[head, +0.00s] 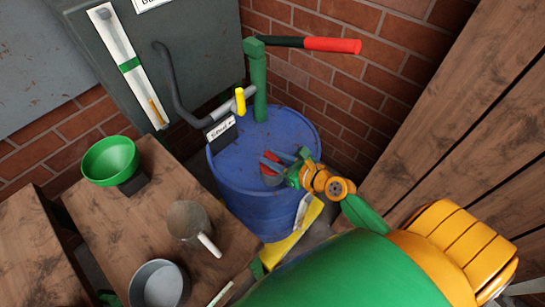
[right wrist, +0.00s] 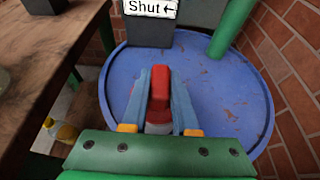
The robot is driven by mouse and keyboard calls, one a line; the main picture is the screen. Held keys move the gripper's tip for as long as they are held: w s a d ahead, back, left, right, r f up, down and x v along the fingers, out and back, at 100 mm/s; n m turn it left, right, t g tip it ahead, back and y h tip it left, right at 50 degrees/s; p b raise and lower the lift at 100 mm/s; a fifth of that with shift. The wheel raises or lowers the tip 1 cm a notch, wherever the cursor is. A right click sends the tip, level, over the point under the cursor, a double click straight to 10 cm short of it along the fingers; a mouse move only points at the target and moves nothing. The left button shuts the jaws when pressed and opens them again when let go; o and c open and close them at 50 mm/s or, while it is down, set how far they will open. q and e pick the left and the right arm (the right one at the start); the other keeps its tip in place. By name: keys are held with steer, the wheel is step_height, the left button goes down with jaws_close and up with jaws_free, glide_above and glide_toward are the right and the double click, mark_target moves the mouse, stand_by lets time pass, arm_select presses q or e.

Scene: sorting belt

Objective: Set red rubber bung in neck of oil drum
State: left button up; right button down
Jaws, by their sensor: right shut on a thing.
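The oil drum (head: 232,172) is blue and stands upright against the brick wall; its top also fills the middle of the right wrist view (right wrist: 225,95). My right gripper (head: 279,163) is over the right part of the drum top. Its grey-blue fingers (right wrist: 160,95) are shut on the red rubber bung (right wrist: 160,82), which also shows as a red patch in the head view (head: 270,158). A pale round part shows just below the bung. The neck is not clearly seen, and I cannot tell whether the bung touches it. My left gripper is not in view.
A green pump post (head: 260,85) with a red handle (head: 332,45) rises at the drum's back.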

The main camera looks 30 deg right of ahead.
steer(key=shift+f+b, duration=0.4)
steer(key=shift+f, duration=0.15)
steer(key=c, duration=0.6)
jaws_free()
steer(key=v, duration=0.7)
